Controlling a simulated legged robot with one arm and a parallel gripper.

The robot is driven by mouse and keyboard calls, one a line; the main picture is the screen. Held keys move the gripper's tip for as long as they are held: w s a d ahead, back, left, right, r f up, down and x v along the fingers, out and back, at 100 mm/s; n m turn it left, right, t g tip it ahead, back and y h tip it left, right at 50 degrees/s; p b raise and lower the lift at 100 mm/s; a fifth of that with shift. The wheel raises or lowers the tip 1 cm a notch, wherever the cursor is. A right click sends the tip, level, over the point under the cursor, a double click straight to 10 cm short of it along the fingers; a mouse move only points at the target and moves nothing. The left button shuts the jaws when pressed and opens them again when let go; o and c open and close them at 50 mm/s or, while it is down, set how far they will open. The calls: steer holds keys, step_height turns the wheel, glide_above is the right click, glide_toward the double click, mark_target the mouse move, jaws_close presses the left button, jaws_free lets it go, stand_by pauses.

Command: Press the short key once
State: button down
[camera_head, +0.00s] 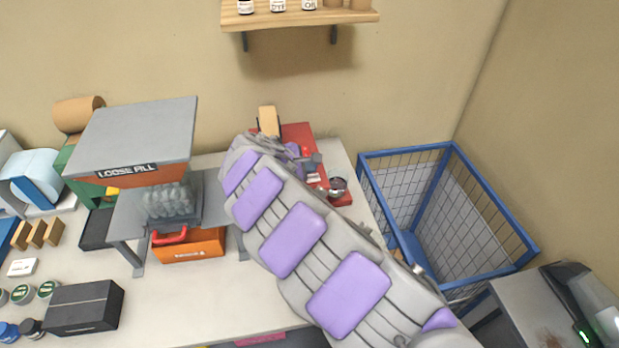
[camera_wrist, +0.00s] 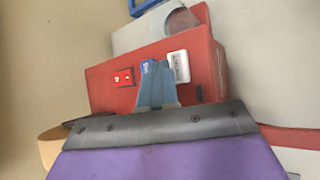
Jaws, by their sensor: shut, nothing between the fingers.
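The red machine (camera_head: 298,131) stands at the back right of the bench, largely hidden behind my arm in the head view. In the wrist view the red machine (camera_wrist: 104,92) fills the middle, with its face toward me. I cannot tell which is the short key.
A grey hopper labelled LOOSE FILL (camera_head: 135,135) stands left of my arm, with an orange box (camera_head: 188,245) under its stand. A blue wire cage (camera_head: 445,225) stands right of the bench. A shelf (camera_head: 300,14) hangs above.

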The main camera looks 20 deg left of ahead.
steer(key=shift+d+r, duration=0.25)
steer(key=shift+d, duration=0.6)
steer(key=shift+a+f, duration=0.15)
steer(key=shift+a, duration=0.5)
steer(key=shift+d, duration=0.5)
steer(key=shift+a, duration=0.35)
steer(key=shift+d, duration=0.15)
steer(key=shift+d+f, duration=0.1)
steer(key=shift+d, duration=0.2)
steer(key=shift+f+p, duration=0.15)
steer(key=shift+p, duration=0.15)
steer(key=shift+a, duration=0.1)
